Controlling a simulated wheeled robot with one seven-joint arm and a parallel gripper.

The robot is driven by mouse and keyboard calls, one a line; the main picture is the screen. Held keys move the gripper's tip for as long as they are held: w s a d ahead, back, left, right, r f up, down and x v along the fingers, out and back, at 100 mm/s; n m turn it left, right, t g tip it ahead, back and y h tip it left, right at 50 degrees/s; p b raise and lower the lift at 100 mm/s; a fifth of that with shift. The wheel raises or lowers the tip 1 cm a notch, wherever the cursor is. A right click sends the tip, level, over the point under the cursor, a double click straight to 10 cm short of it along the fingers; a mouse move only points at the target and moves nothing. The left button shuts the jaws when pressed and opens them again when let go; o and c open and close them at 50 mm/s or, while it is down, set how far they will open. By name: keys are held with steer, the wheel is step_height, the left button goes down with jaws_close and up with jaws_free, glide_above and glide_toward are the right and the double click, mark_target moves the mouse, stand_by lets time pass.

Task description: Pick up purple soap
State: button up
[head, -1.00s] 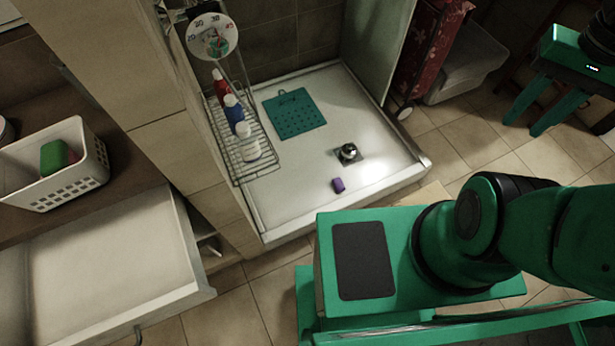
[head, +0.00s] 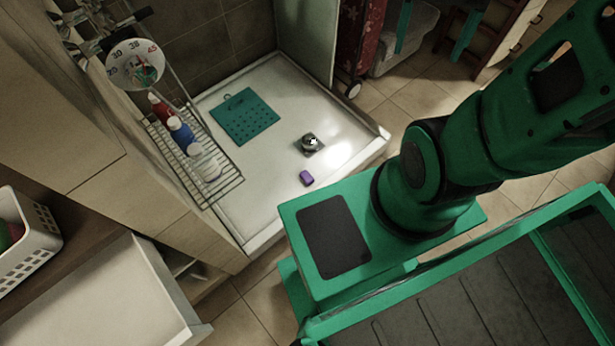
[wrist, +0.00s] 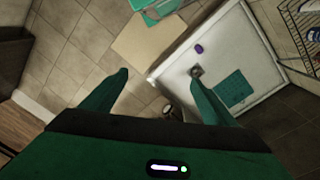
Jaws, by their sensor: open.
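The purple soap (head: 306,178) lies on the white shower tray (head: 262,212), near its front edge and close to the metal drain (head: 310,144). In the wrist view the soap (wrist: 199,48) also shows, small and far off, beyond the fingers and to the right of centre. My gripper (wrist: 162,82) is open and empty, its two green fingers spread wide, well apart from the soap. In the head view the gripper itself is out of frame; only my arm shows at the right.
A teal mat (head: 246,117) lies in the tray. A wire rack (head: 200,165) with several bottles stands along its left side. A glass panel (head: 307,40) rises at the back right. An open drawer (head: 95,300) and a white basket (head: 28,240) are at the left.

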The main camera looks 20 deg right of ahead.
steer(key=w+d+f+m+h, duration=0.1)
steer(key=w+f, duration=0.2)
steer(key=w, duration=0.3)
steer(key=w+d+f, duration=0.1)
steer(key=w+f, duration=0.2)
steer(key=w, duration=0.2)
steer(key=w+a+f+m, duration=0.1)
steer(key=w+a+f, duration=0.1)
steer(key=w+f, duration=0.45)
steer(key=w+a+f+m, duration=0.15)
steer(key=w+f, duration=0.25)
steer(key=f, duration=0.6)
steer(key=w+a+f, duration=0.2)
steer(key=w+f, duration=0.4)
steer(key=f, duration=0.2)
steer(key=m+y, duration=0.2)
steer(key=m, duration=0.3)
glide_above(307, 176)
steer(key=a, duration=0.1)
step_height(307, 176, down, 39)
step_height(307, 176, down, 5)
steer(key=shift+w+f, duration=0.15)
steer(key=shift+f, duration=0.05)
steer(key=f, duration=0.3)
steer(key=d+f, duration=0.1)
steer(key=shift+s+f, duration=0.25)
steer(key=shift+f, duration=0.1)
steer(key=shift+w+f, duration=0.1)
steer(key=shift+f, duration=0.55)
